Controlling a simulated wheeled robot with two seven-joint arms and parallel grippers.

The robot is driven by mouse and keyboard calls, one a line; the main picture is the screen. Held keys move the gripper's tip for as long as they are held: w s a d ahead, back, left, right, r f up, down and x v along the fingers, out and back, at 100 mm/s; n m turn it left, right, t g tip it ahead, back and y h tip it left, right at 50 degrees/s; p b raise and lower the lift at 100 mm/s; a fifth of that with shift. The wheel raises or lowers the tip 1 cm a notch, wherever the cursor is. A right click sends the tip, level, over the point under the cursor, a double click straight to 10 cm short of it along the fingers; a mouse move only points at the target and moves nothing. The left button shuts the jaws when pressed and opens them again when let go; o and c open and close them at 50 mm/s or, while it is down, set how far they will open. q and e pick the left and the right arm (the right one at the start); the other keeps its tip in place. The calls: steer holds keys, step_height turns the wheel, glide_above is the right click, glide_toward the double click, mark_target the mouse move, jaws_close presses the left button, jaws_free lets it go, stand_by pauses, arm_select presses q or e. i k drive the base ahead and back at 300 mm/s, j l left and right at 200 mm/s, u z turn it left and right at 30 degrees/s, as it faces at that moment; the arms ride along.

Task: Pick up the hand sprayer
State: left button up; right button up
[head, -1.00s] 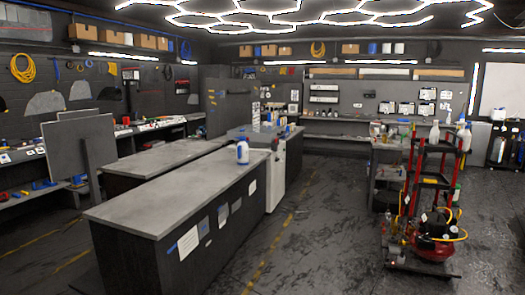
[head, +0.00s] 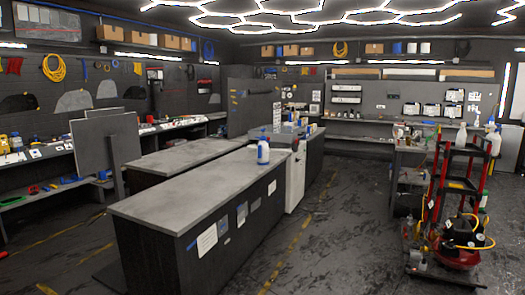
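A hand sprayer (head: 263,152), a white bottle with a blue band and a blue top, stands upright near the far right corner of the long grey workbench (head: 185,186) in the head view. Nothing touches it but the bench top. Neither of my grippers is in view.
A second grey bench (head: 165,157) stands behind the first. A red and black cart (head: 450,190) with a compressor stands at the right, with white spray bottles (head: 461,135) by its top. The floor between bench and cart is clear. A grey panel (head: 106,155) stands at the left.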

mark_target(264, 149)
steer(key=i+l, duration=0.15)
steer(key=i, duration=0.4)
steer(key=i+l, duration=0.1)
steer(key=i, duration=0.45)
steer(key=i+l, duration=0.15)
steer(key=i, duration=0.4)
steer(key=j+u, duration=0.05)
